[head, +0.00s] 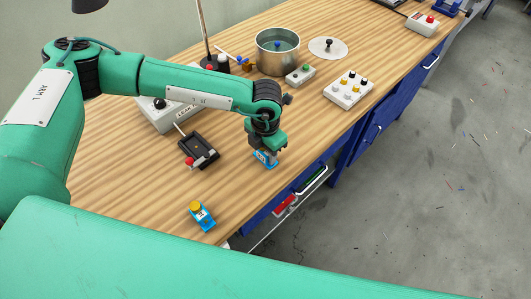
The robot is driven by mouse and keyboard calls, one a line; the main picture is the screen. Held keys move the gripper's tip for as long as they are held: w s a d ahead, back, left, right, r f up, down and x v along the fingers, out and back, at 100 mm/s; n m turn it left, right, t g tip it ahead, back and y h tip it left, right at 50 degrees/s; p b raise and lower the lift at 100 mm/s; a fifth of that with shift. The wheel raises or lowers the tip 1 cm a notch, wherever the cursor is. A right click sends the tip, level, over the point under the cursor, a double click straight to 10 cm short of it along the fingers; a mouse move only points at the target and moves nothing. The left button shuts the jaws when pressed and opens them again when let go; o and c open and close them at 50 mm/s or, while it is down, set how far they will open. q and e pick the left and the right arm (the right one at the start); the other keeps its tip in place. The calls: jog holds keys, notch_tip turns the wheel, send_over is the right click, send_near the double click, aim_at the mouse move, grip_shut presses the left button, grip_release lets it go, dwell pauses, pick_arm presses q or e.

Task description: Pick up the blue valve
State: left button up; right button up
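A small blue piece with pale marks (265,160) is right at the fingertips of my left gripper (264,152), near the table's front edge. The gripper points down over it. Its fingers are small and partly hidden, so I cannot tell whether they are shut on the piece or whether it touches the table. Another blue body with a yellow round knob (203,217) stands on the table nearer to me, apart from the gripper. I cannot tell for certain which of the two is the blue valve. My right gripper is not in view.
On the wooden table (150,200) are a black tray-like fixture with a red knob (201,151), a grey box (160,120), a metal pot (278,58), a lid (328,48) and a white button box (348,90). Blue drawers (370,125) lie below the edge.

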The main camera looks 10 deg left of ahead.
pick_arm(q)
jog(key=c, duration=0.3)
jog(key=shift+c, duration=0.5)
jog(key=shift+r, duration=0.15)
